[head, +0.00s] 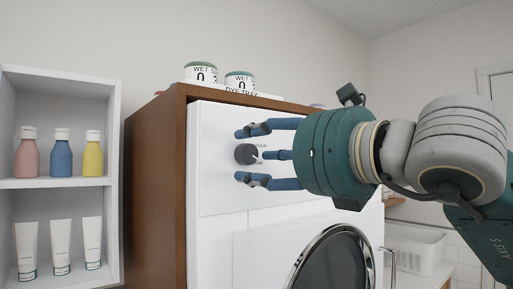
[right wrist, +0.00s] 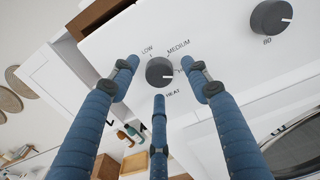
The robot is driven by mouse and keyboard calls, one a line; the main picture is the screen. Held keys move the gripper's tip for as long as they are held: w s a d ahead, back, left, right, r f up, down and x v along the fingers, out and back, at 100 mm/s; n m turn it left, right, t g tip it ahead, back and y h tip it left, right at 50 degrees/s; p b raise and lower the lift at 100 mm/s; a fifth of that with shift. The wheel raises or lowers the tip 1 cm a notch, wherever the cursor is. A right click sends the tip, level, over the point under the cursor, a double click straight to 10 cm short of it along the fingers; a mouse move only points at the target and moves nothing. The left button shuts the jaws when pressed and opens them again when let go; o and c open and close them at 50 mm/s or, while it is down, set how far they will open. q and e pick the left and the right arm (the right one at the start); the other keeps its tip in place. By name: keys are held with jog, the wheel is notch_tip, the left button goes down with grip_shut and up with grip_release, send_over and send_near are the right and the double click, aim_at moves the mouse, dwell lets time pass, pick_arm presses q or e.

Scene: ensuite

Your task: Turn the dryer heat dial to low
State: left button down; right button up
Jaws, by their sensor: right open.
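The dark grey round heat dial (head: 246,154) is on the white front panel of the dryer (head: 225,190). In the right wrist view the heat dial (right wrist: 158,72) has LOW printed at its upper left, MEDIUM at its upper right and HEAT below. Its white pointer mark faces right, toward lettering partly hidden by a finger. My right gripper (head: 256,155) has three blue fingers spread open around the dial, with visible gaps in the right wrist view (right wrist: 159,78); I cannot tell whether any finger touches it. My left gripper is not in view.
A second dial (right wrist: 271,17) is to the right on the panel. The round dryer door (head: 335,262) is below. Tins (head: 200,73) stand on the brown cabinet (head: 155,165). A white shelf (head: 60,183) with bottles and tubes is at left. A white basket (head: 415,250) is at right.

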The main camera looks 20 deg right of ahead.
jog(key=shift+w, duration=0.2)
jog(key=shift+a, duration=0.1)
jog(key=shift+c, duration=0.8)
jog(key=c, duration=1)
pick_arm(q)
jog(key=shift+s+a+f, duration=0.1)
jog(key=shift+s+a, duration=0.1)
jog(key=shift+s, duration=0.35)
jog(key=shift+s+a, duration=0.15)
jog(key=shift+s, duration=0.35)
pick_arm(e)
jog(key=shift+o, duration=0.2)
